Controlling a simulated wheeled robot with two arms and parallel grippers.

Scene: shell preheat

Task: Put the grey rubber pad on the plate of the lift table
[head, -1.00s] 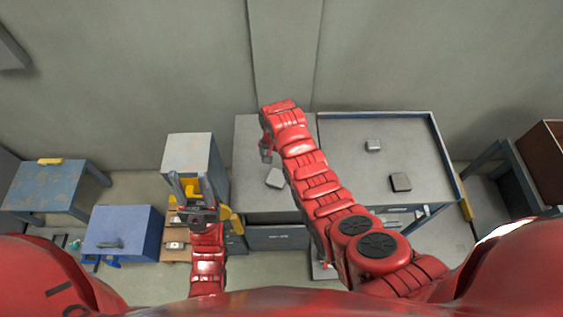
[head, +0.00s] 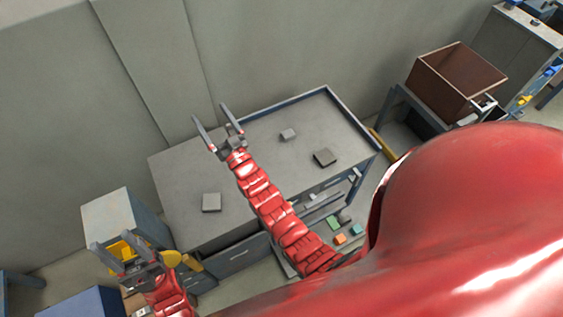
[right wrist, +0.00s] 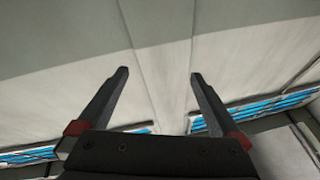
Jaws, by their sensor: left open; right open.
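Three flat grey pieces lie on the grey workbench (head: 185,167) in the head view. One is a lighter square piece (head: 211,202) at the near left. One is a small piece (head: 288,134) near the back. One is a darker, pad-like square (head: 324,157) at the right. I cannot tell for sure which is the rubber pad. I cannot make out the lift table or its plate. My right gripper (head: 210,112) is open and empty above the bench's back edge; the right wrist view shows its fingers (right wrist: 158,72) against the wall.
A grey-topped cabinet (head: 107,216) stands left of the bench. A blue box (head: 85,303) is at the lower left. A brown open bin (head: 455,80) stands at the right. Small coloured blocks (head: 341,239) lie below the bench. A raised rim edges the bench's right part.

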